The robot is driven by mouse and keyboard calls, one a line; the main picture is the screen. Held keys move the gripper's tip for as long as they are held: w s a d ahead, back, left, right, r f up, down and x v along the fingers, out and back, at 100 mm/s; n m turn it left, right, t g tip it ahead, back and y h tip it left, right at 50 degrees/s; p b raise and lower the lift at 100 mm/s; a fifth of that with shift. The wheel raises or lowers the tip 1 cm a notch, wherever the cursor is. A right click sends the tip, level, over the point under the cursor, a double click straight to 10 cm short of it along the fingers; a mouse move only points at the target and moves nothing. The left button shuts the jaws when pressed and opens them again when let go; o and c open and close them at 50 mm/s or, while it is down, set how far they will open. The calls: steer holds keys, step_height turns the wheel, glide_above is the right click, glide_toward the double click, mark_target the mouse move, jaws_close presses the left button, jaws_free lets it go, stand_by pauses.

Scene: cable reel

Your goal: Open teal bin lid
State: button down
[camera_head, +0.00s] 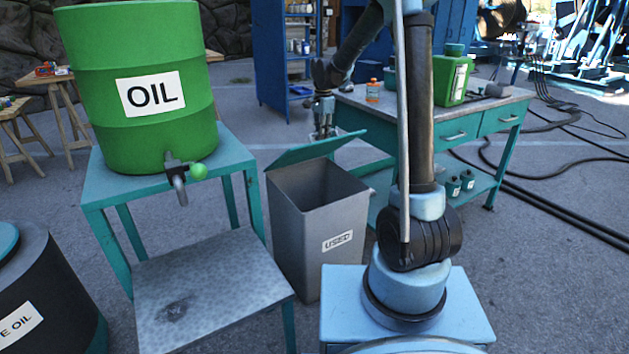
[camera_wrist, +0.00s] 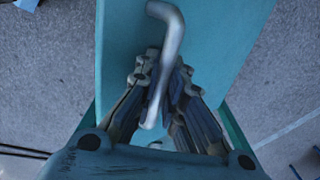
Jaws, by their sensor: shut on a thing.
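The grey bin (camera_head: 310,235) marked USED stands between the oil stand and the workbench. Its teal lid (camera_head: 312,150) is raised and tilted, so the bin's dark inside shows. My gripper (camera_head: 324,131) is at the far, raised edge of the lid. In the wrist view the lid (camera_wrist: 240,30) fills the upper middle, and its bent metal handle (camera_wrist: 171,38) runs between the fingers. My gripper (camera_wrist: 164,72) is shut on that handle. In the head view the handle is too small to make out.
A green OIL drum (camera_head: 150,50) with a tap sits on a teal stand (camera_head: 233,150) at left. A workbench (camera_head: 480,118) with a green canister (camera_head: 450,78) is behind at right. A dark drum (camera_head: 45,280) is at lower left. Cables lie on the right floor.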

steer(key=shift+w+a+r, duration=0.45)
steer(key=shift+w+r, duration=0.2)
steer(key=shift+r, duration=0.05)
steer(key=shift+w+a+r, duration=0.4)
steer(key=shift+w+r, duration=0.2)
steer(key=shift+r, duration=0.05)
steer(key=w+a+r, duration=0.3)
steer(key=w, duration=0.1)
steer(key=shift+w+r, duration=0.2)
steer(key=w+a+r, duration=0.3)
steer(key=w+a, duration=0.3)
steer(key=w, duration=0.4)
steer(key=shift+a+r, duration=0.15)
steer(key=shift+a, duration=0.2)
stand_by(0.5)
steer(key=w+a, duration=0.3)
steer(key=w, duration=0.2)
steer(key=shift+a, duration=0.25)
stand_by(0.4)
steer(key=shift+c, duration=2)
jaws_free()
